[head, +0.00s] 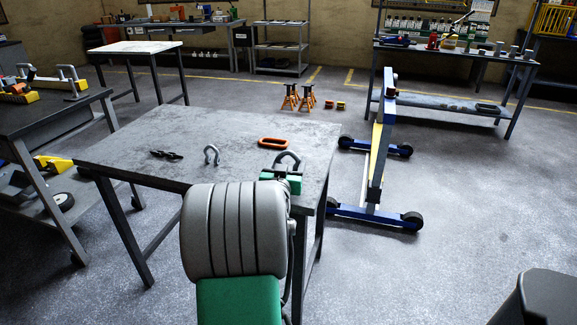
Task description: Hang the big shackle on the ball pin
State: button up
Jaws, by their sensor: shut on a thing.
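My gripper (281,177) has green fingers and is over the right front part of the grey table (130,145). It is shut on the big shackle (288,156), a grey U-shaped piece whose rounded bow shows just beyond the fingers. Its lower part is hidden by my gripper, and I cannot tell whether it touches the table top. A smaller grey shackle (211,154) stands on the table to the left, apart from my gripper. I cannot make out the ball pin for sure in this view.
An orange link (273,143) lies just beyond the big shackle, and a dark chain piece (166,154) lies farther left. A workbench (60,105) with tools stands at left. A blue wheeled frame (375,160) stands right of the table.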

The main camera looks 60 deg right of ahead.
jog(key=c, duration=1.1)
jog(key=shift+r, duration=0.1)
jog(key=shift+c, duration=0.3)
jog(key=shift+r, duration=0.1)
